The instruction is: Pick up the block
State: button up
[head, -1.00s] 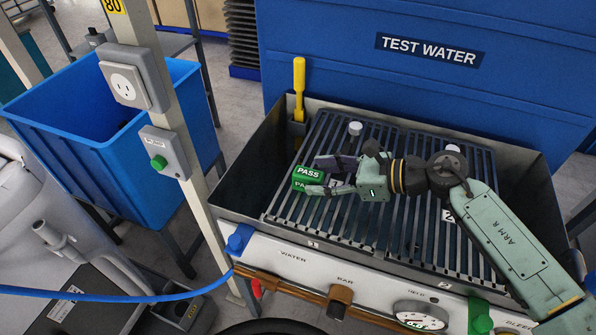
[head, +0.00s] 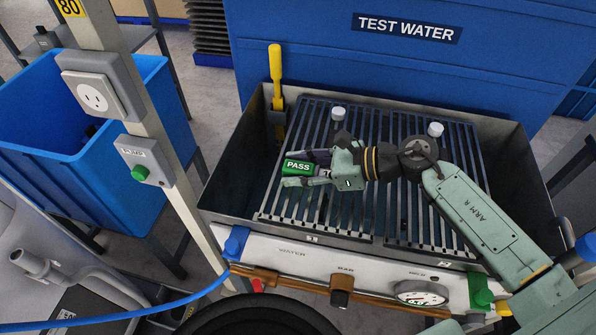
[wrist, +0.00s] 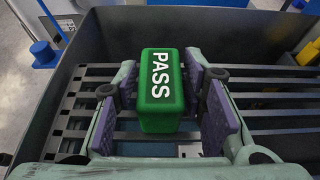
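The block (head: 297,167) is green with a white PASS label and sits on the slatted grating (head: 378,213) inside the grey test basin. My gripper (head: 291,169) reaches in from the right, its two fingers on either side of the block. In the wrist view, the block (wrist: 161,92) stands upright between the purple finger pads. The gripper (wrist: 162,76) is open, with a narrow gap showing on each side of the block. The block's underside is hidden.
The basin's wall (head: 238,165) surrounds the grating. A yellow-handled tool (head: 275,62) stands at its back left corner, and white-capped posts (head: 338,113) rise from the grating. A blue TEST WATER panel (head: 400,70) is behind. A grey post and blue bin (head: 150,80) are left.

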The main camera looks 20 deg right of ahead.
grip_shut()
jog(key=shift+w+r, duration=0.1)
dwell(0.4)
